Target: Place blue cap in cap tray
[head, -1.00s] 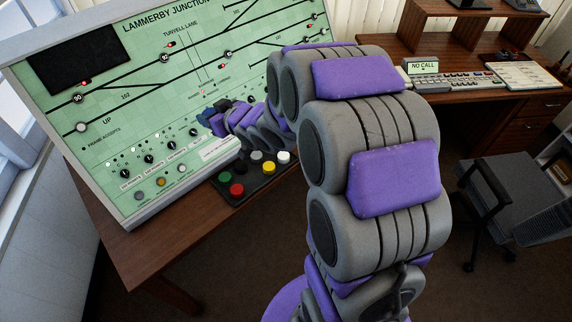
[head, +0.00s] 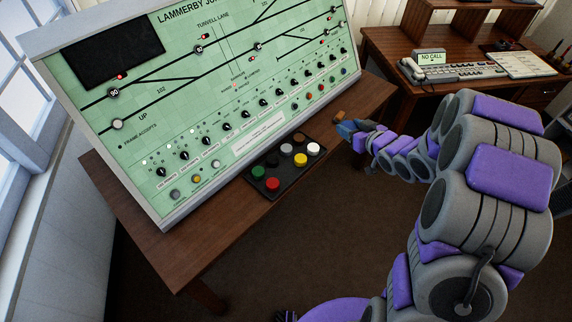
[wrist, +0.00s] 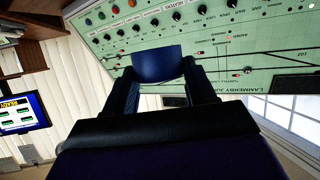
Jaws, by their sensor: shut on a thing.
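The blue cap (wrist: 157,65) shows in the wrist view, held between the two dark fingers of my gripper (wrist: 160,88). In the head view the cap is small and blue at the tip of my gripper (head: 352,132), near the front edge of the desk. My gripper is shut on it. The black cap tray (head: 288,177) lies on the desk, left of my gripper and apart from it. It holds green (head: 258,171), red (head: 272,184), yellow (head: 300,160), white (head: 313,149) and darker caps.
A green signal panel (head: 225,150) stands behind the tray on the wooden desk (head: 215,208). A small brown block (head: 353,117) lies beyond my gripper. Open floor lies in front.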

